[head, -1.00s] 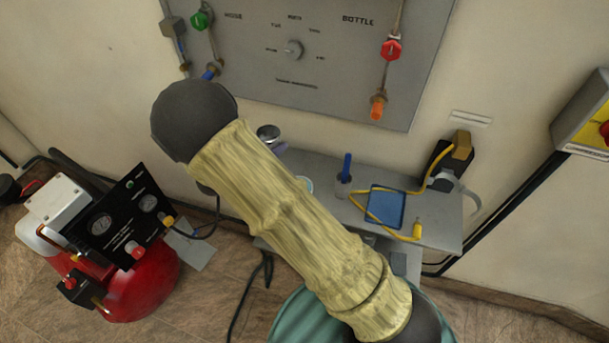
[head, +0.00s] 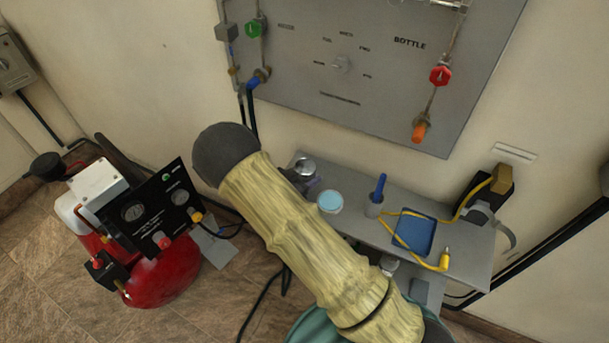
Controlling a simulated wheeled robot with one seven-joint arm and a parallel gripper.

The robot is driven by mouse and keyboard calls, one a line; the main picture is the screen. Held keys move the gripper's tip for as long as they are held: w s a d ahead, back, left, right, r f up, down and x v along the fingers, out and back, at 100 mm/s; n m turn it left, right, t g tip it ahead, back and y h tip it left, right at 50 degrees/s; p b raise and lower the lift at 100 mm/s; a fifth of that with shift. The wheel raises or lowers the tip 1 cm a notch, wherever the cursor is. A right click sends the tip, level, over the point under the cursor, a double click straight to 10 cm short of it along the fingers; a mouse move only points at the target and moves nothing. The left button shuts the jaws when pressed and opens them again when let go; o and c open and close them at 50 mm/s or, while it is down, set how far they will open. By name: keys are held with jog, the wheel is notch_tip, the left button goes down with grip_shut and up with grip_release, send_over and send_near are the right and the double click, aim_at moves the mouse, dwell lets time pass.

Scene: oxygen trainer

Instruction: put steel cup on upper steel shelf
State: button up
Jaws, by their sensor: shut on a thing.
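The steel cup (head: 305,167) shows just right of my arm, at the left end of the upper steel shelf (head: 468,242). My gripper (head: 297,178) is mostly hidden behind my arm's pale sleeve; only a small part shows beside the cup, and it is shut on the cup. The cup looks roughly upright. I cannot tell whether its base touches the shelf.
A round container with a light blue top (head: 330,201), a grey holder with a blue item (head: 377,196), a blue tray (head: 414,234) and a yellow cable (head: 444,262) occupy the shelf. The wall panel (head: 350,100) rises behind. A red compressor (head: 165,275) stands left.

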jog(key=shift+f, duration=0.15)
jog(key=o, duration=1.1)
jog(key=shift+s+a+r, duration=0.1)
jog(key=shift+s+r, duration=0.05)
jog(key=shift+r, duration=0.05)
jog(key=v, duration=1.1)
jog(key=shift+s+a+b, duration=0.2)
jog(key=shift+b, duration=0.25)
jog(key=shift+r, duration=0.15)
